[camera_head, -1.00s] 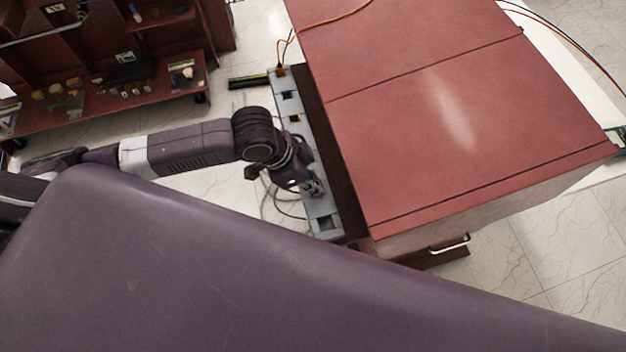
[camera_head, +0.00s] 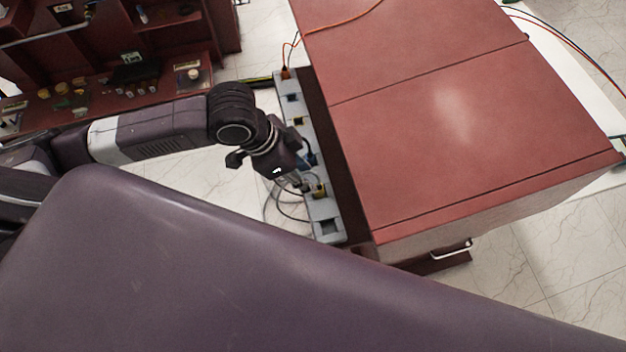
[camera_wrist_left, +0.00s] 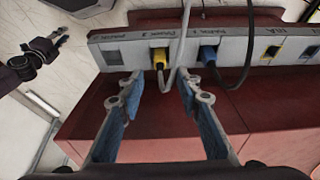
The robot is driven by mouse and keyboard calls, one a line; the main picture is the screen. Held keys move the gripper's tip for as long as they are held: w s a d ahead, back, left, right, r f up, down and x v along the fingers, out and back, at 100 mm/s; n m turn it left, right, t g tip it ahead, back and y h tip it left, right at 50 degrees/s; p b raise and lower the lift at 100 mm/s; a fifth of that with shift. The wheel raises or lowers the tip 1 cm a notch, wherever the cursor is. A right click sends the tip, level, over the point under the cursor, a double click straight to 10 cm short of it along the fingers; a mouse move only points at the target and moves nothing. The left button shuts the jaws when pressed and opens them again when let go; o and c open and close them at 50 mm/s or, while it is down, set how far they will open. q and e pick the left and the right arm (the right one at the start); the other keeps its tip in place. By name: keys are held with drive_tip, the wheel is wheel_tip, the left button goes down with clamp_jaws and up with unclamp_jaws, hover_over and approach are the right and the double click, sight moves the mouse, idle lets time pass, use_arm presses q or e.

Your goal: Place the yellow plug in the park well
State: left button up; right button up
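The yellow plug (camera_wrist_left: 160,60) sits in a well of the grey panel (camera_wrist_left: 128,44), with a grey cable hanging over it. It also shows small in the head view (camera_head: 319,190). To its left in the wrist view is an empty square well (camera_wrist_left: 114,58) at the panel's end; its label is too small to read. My left gripper (camera_wrist_left: 160,90) is open and empty, its two blue-padded fingers apart, in front of and below the yellow plug. In the head view my left gripper (camera_head: 301,186) is just left of the panel. A dark jointed part at the wrist view's left may be my right arm; its fingers are unclear.
A blue plug (camera_wrist_left: 208,54) with a dark cable sits in the well to the right. More wells follow further right. A red shelf (camera_head: 110,107) with small parts is at the upper left.

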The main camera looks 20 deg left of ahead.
use_arm(q)
drive_tip(key=v, duration=0.5)
idle(0.4)
drive_tip(key=d+f+n+t+h, duration=0.1)
drive_tip(key=d+f, duration=0.1)
drive_tip(key=d, duration=0.4)
drive_tip(key=s+a+f+n+y, duration=0.5)
drive_tip(key=s+a+f+n, duration=0.3)
drive_tip(key=s+a, duration=0.25)
wheel_tip(320, 180, down, 28)
drive_tip(key=s+g, duration=0.1)
drive_tip(key=s+a+f+g, duration=0.1)
drive_tip(key=s+a+f, duration=0.2)
drive_tip(key=s+f, duration=1.1)
drive_tip(key=shift+s+f+g, duration=0.25)
drive_tip(key=shift+s+g, duration=0.05)
drive_tip(key=shift+s, duration=0.85)
